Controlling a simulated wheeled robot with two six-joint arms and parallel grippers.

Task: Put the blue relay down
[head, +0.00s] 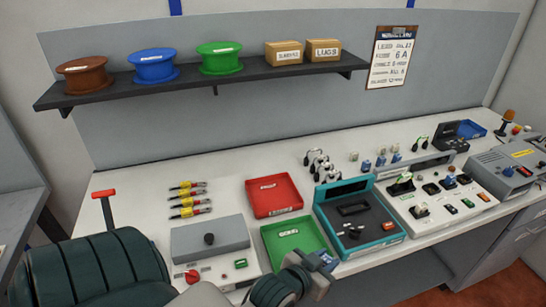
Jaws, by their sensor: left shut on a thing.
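My left gripper (322,271) is low in the head view, over the front edge of the workbench. It is shut on the blue relay (327,259), a small blue block that shows at its fingertips. The fingers hide part of the relay. The relay is held just in front of the gap between the green tray (270,248) and the teal case (384,244). I cannot tell how high it is above the bench. My right gripper is not in view.
A red tray (273,196) lies behind the green tray. A grey box with a black knob (210,239) stands to the left. Several small blue and pale parts (380,161) stand behind the teal case. A panel with switches (430,205) is to the right. Bare bench (130,190) shows at far left.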

